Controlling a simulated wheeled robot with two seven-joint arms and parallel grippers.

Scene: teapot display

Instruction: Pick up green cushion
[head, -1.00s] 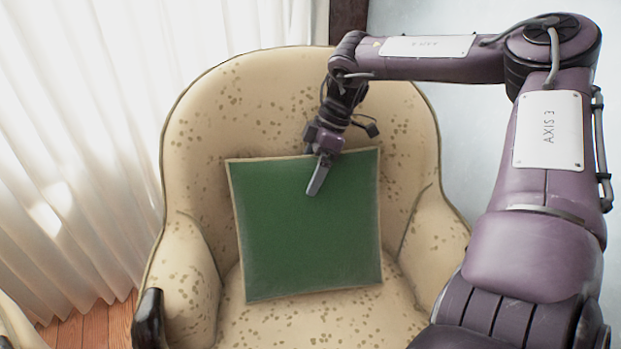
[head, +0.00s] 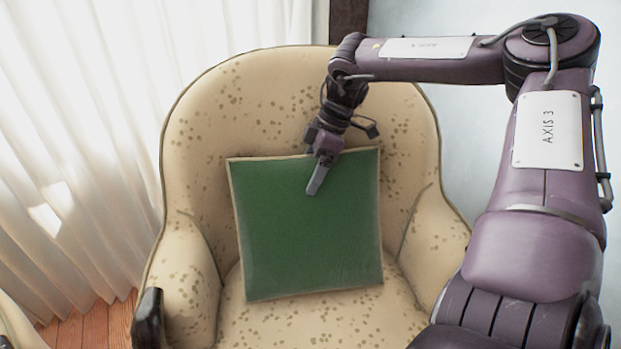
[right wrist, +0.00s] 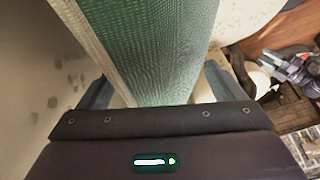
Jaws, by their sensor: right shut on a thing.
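The green cushion (head: 308,235) is square with a beige edge. It stands upright on the armchair (head: 320,322), leaning toward the backrest. My right gripper (head: 317,180) is at the middle of the cushion's top edge, with one finger in front of the green face and the other hidden behind. In the right wrist view the cushion (right wrist: 150,50) runs between the two fingers, and the gripper (right wrist: 145,95) is shut on it. My left gripper is not in view.
The armchair's armrests flank the cushion on both sides. A white curtain (head: 80,150) hangs at the left and a pale wall (head: 480,130) is at the right. The right wrist view shows a brown wooden piece with clutter (right wrist: 285,75) at its right edge.

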